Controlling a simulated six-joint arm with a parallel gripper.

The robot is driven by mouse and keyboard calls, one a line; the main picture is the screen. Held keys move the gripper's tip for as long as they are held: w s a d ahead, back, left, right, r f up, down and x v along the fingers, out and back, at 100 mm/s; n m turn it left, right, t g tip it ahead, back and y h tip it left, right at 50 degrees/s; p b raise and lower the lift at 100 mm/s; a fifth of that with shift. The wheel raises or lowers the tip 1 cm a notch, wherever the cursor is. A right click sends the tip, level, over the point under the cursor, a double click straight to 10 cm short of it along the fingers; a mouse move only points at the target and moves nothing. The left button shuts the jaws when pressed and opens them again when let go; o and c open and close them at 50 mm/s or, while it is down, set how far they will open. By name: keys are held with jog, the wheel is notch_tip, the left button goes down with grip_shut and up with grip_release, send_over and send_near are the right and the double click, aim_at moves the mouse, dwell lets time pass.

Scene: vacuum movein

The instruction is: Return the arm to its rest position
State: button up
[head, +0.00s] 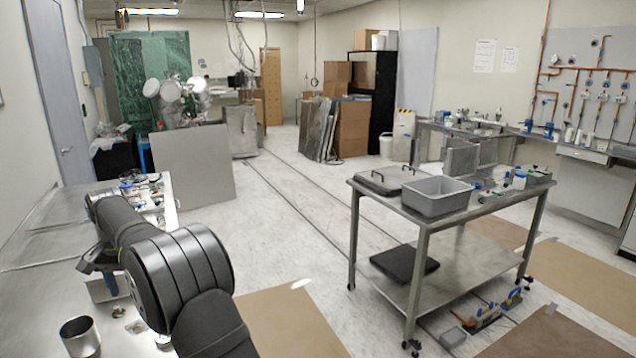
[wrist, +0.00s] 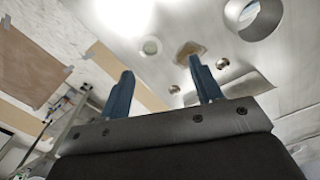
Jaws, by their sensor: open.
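My arm reaches over the steel bench (head: 45,245) at the left of the head view, its dark links hiding part of the bench. In the wrist view my gripper (wrist: 161,70) shows two blue fingers standing well apart with nothing between them. The head view shows only part of the gripper beside the arm, low over the bench. A steel cup (head: 80,337) stands on the bench near the gripper, apart from it. It also shows at the top right of the wrist view (wrist: 258,18).
Small round parts and fittings (head: 140,188) lie farther back on the bench. A wheeled steel cart (head: 450,240) to the right holds a grey bin (head: 437,203) and a dark lidded tray (head: 388,181). Open floor (head: 285,240) lies between bench and cart.

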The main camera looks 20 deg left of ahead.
jog(key=s+d+f+m, duration=0.1)
jog(key=d+f+m, duration=0.2)
jog(key=d+m, duration=0.3)
jog(key=s+d+f+m, duration=0.2)
jog(key=d+f+m, duration=0.2)
jog(key=d, duration=1.2)
jog(key=m, duration=0.2)
jog(key=shift+s+m, duration=0.3)
jog(key=shift+d, duration=0.15)
